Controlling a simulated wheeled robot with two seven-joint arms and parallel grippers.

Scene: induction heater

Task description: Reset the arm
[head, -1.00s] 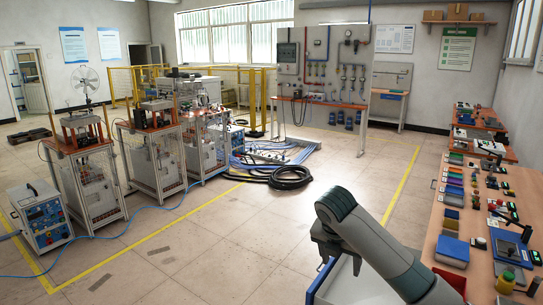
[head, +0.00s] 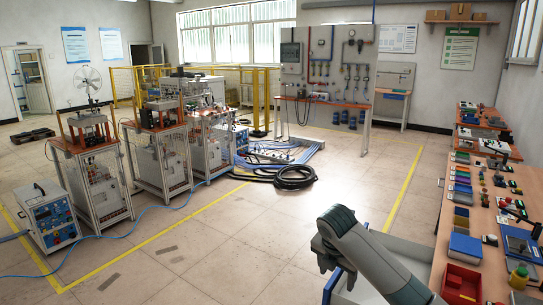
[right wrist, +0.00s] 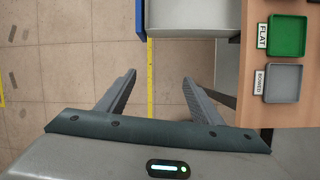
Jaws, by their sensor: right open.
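My right arm comes in from the bottom of the head view, with its gripper (head: 326,262) low over the floor beside a pale, blue-edged bin. In the right wrist view my right gripper (right wrist: 160,77) has its two grey fingers spread apart. Nothing is between them; tile floor and a yellow line show behind. My left gripper is in neither view.
The wooden workbench (head: 490,240) at right carries several parts and a red tray (head: 461,283). A green tray (right wrist: 288,36) and a grey tray (right wrist: 284,83) lie on a wooden top. The pale bin (right wrist: 195,14) is ahead.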

